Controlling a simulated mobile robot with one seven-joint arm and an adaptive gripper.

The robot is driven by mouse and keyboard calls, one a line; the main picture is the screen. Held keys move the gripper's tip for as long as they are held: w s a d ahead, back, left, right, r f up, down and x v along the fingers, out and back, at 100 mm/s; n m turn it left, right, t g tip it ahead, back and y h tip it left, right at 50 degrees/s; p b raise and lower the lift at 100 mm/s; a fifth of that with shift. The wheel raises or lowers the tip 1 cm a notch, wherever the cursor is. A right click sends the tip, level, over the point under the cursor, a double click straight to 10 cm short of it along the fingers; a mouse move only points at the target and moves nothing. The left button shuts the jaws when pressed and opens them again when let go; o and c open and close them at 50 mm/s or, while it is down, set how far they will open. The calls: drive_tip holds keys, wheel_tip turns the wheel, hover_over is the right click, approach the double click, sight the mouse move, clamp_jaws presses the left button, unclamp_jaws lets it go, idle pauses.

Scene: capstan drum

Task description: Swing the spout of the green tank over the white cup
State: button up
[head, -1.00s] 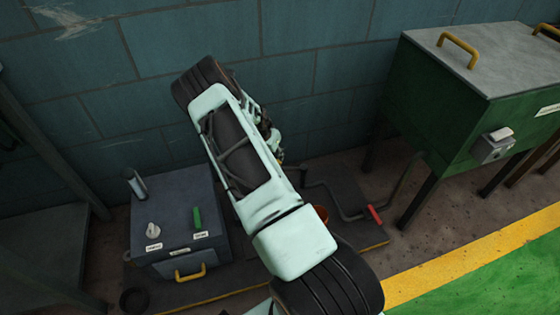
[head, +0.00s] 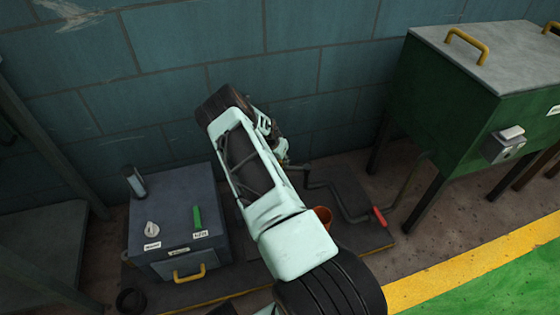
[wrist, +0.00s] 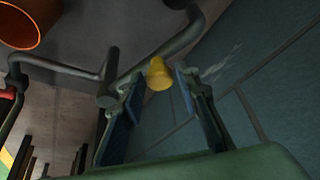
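My gripper (wrist: 162,98) is open, its two fingers spread on either side of a yellow knob (wrist: 158,73) in the wrist view. The knob sits at or just beyond the fingertips, by a bent grey pipe (wrist: 182,43); I cannot tell if a finger touches it. In the head view my arm mostly hides the gripper (head: 283,155). A green tank (head: 462,125) with a grey lid stands on legs at the right; I see no clear spout on it. No white cup shows; an orange cup (head: 322,216) stands beside my arm and also shows in the wrist view (wrist: 22,22).
A bent crank with a red handle (head: 378,217) lies between my arm and the tank. A dark grey box (head: 175,215) with a green lever (head: 197,217), white knob (head: 152,229) and yellow handle (head: 188,274) stands left. A block wall (head: 330,60) closes the back.

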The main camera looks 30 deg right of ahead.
clamp_jaws()
drive_tip(key=shift+r, duration=0.1)
